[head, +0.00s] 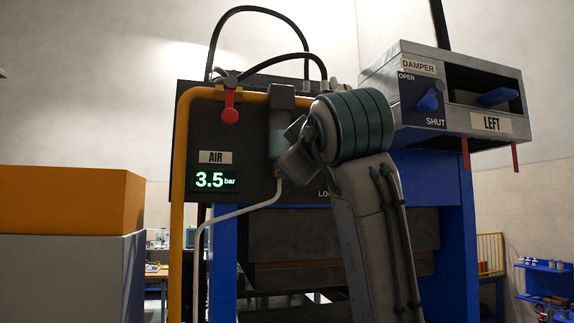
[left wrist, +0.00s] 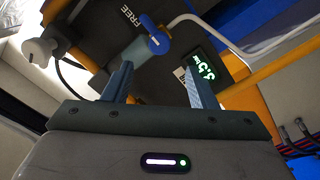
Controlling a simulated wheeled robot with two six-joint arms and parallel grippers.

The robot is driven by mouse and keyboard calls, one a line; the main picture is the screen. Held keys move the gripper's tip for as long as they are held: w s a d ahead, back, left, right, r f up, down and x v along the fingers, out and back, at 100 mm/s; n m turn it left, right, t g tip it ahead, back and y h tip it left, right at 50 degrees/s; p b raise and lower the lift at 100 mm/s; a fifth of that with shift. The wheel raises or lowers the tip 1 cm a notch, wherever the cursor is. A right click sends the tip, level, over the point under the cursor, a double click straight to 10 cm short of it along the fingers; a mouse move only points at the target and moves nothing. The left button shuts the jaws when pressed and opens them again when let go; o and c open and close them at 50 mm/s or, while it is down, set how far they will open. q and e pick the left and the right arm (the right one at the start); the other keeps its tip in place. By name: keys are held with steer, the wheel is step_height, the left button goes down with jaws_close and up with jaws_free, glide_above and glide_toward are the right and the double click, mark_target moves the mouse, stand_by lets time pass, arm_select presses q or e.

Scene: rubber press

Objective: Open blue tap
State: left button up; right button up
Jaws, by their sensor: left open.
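The blue tap (left wrist: 157,43) shows in the left wrist view, with its round blue handle near a grey body and a white pipe. In the head view the blue tap cannot be made out; my arm covers part of the dark panel (head: 250,178). My left gripper (left wrist: 160,72) is open and empty, its two fingers apart on either side of the line to the tap. The tap lies just beyond the fingertips. In the head view my left arm reaches up in front of the panel and its fingers are largely hidden. My right gripper is not seen.
A red lever (head: 230,105), a yellow pipe (head: 180,170) and a 3.5 bar display (head: 215,180) are left of my arm. A damper box (head: 478,118) with blue knobs juts out at the upper right. An orange-topped block (head: 70,200) stands at the left.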

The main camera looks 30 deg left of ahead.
arm_select(q)
steer(key=p+x, duration=0.5)
steer(key=x, duration=0.5)
steer(key=shift+p, duration=0.3)
steer(key=shift+w+a, duration=0.25)
steer(key=shift+w, duration=0.05)
steer(key=shift+f, duration=0.1)
